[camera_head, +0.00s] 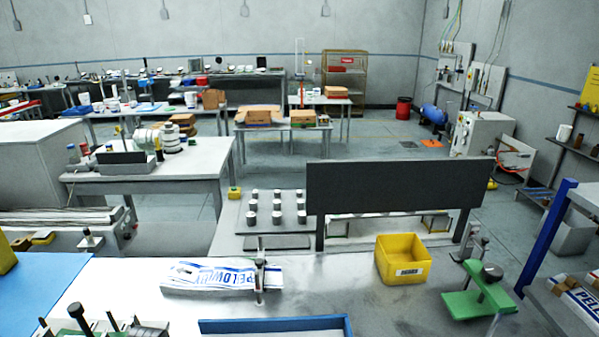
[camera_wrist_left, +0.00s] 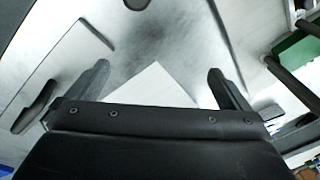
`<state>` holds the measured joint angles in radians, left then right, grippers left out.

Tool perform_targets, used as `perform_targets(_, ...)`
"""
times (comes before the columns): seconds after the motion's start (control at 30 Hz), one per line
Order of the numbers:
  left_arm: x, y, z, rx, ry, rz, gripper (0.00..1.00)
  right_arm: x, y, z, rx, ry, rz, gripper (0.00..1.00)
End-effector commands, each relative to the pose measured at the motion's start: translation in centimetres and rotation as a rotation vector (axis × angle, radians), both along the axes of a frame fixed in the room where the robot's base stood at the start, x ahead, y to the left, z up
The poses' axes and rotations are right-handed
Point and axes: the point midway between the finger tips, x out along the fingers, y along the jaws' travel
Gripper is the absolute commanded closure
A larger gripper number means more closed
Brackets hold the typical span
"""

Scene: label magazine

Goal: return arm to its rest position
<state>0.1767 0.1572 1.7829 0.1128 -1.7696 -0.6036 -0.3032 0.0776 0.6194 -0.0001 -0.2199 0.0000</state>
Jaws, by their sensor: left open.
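My left gripper (camera_wrist_left: 157,70) shows in the left wrist view with its two dark fingers spread wide apart. Nothing is held between the fingers. A pale, pointed flat shape (camera_wrist_left: 157,85) shows beyond the gap; I cannot tell what it is. Neither gripper shows in the head view. There, a stack of white labels with blue print (camera_head: 215,277) lies on the metal table, with an upright metal post (camera_head: 260,270) at its right end. My right gripper is in neither view.
A yellow bin (camera_head: 402,260) and a green fixture (camera_head: 478,290) stand on the table's right side. A dark upright panel (camera_head: 400,185) rises behind them. A blue-rimmed tray (camera_head: 275,324) is at the front, with a blue surface (camera_head: 35,285) at left. The table between labels and bin is clear.

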Motion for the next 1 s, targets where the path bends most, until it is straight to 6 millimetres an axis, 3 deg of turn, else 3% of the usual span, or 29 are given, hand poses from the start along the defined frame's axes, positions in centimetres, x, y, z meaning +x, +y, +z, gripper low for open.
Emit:
perform_targets(0.03, -2.4, 0.3, -0.7, -0.005, -0.009, 0.055, 0.00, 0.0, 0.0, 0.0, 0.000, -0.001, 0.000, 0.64)
perform_targets(0.17, -7.4, 1.0, -1.3, -0.020, -0.048, 0.200, 0.00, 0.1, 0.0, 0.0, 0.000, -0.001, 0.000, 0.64)
perform_targets(0.4, -15.8, 2.0, -0.3, -0.043, -0.119, 0.445, 0.00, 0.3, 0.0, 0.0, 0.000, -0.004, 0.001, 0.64)
perform_targets(0.6, -20.0, 2.4, 1.3, -0.057, -0.162, 0.574, 0.00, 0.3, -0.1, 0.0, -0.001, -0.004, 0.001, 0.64)
perform_targets(0.87, -24.0, 2.7, 3.5, -0.069, -0.205, 0.700, 0.00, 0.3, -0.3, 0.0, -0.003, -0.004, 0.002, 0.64)
perform_targets(1.0, -23.1, 3.0, 0.2, -0.068, -0.193, 0.702, 0.00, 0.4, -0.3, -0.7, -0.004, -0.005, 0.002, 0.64)
